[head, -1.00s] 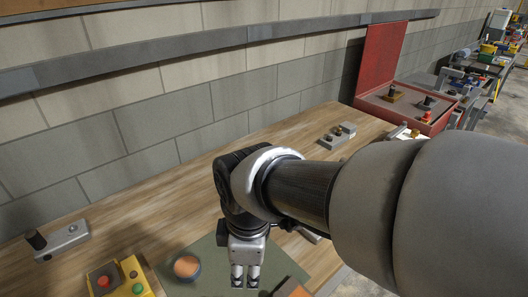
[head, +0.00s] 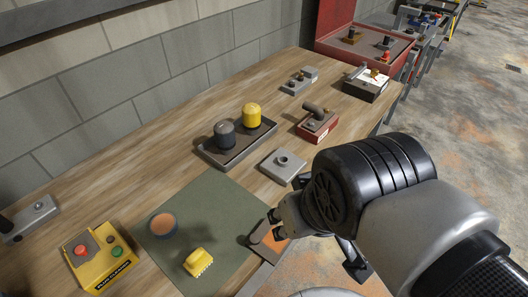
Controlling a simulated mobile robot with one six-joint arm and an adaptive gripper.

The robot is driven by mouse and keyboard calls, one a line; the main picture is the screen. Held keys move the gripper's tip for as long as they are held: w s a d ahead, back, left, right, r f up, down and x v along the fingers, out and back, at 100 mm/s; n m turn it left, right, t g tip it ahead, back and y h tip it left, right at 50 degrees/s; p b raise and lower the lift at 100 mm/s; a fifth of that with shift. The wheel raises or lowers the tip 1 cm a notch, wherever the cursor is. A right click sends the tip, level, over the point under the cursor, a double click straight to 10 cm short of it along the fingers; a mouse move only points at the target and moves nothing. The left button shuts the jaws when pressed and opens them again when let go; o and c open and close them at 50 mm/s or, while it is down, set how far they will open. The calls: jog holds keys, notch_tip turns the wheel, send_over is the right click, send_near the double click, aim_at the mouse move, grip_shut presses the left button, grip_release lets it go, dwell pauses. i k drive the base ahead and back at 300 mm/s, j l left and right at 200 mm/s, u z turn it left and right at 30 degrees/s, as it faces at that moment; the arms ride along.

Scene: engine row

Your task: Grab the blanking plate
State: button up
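A grey square plate with a small round raised knob (head: 282,165) lies flat on the bench and looks most like the blanking plate, though I cannot be sure. It lies behind and apart from my gripper (head: 275,224). My gripper is above the right edge of the green mat, close to a brown and orange flat block (head: 269,243). The wrist hides part of the gripper, and its finger gap is too small to judge. I see nothing clearly held in it.
The green mat (head: 215,215) holds a round orange-topped pot (head: 163,225) and a yellow brush-like piece (head: 198,262). A dark tray (head: 240,146) holds a dark and a yellow cylinder. A red block (head: 317,124) and a yellow button box (head: 98,258) stand on the bench.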

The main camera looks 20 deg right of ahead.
aim_at(262, 242)
jog(key=k+j+z, duration=0.1)
jog(key=z, duration=0.25)
jog(key=k+z, duration=0.35)
